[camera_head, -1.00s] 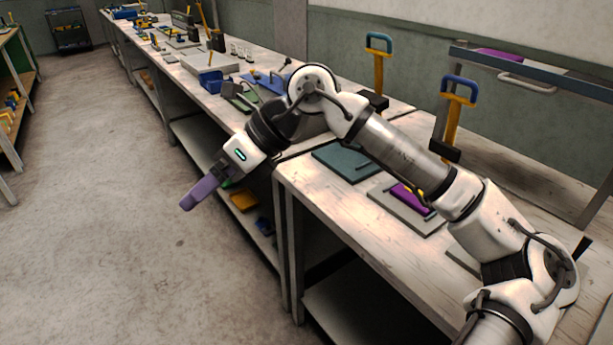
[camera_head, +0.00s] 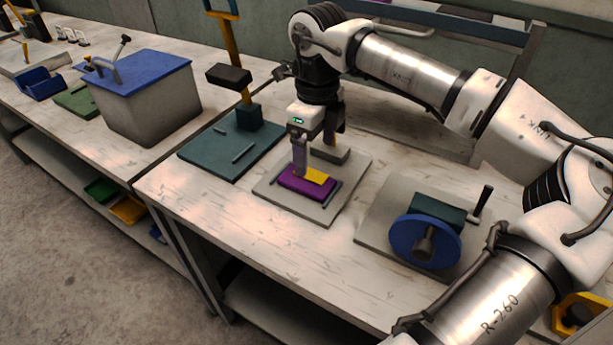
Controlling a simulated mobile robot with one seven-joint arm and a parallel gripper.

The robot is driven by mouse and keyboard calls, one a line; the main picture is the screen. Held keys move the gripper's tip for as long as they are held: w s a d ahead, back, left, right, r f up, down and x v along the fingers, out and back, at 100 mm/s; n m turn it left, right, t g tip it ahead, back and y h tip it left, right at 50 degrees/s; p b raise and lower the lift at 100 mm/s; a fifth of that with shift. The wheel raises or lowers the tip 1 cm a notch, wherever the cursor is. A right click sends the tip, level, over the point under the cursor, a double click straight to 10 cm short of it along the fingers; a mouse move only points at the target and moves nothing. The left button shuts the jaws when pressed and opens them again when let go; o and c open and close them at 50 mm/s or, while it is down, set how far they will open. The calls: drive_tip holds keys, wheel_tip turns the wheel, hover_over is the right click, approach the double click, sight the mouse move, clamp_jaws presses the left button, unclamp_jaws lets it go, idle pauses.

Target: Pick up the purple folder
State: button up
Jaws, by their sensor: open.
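The purple folder (camera_head: 297,184) lies flat on a pale grey plate (camera_head: 327,213) on the workbench. A yellow piece (camera_head: 320,176) lies on or against its upper face. My gripper (camera_head: 301,172) points straight down with its fingertips right over the folder's far left part. The part of the folder behind the fingers is hidden.
A press with a dark base (camera_head: 211,152) stands left of the plate, and a grey box with a blue lid (camera_head: 146,100) stands further left. A blue wheel device (camera_head: 425,240) with a handle stands to the right. The bench's front strip is clear.

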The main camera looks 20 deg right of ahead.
sight(311, 181)
drive_tip(key=shift+w+a+f+p, duration=0.1)
drive_tip(key=shift+f+p, duration=0.4)
drive_tip(key=shift+f, duration=1.45)
drive_tip(key=shift+w+a+f+p, duration=0.1)
drive_tip(key=shift+f+p, duration=0.4)
drive_tip(key=shift+f, duration=1.4)
drive_tip(key=shift+c, duration=0.2)
drive_tip(key=c, duration=1.1)
drive_tip(key=shift+r, duration=0.15)
drive_tip(key=shift+c, duration=0.2)
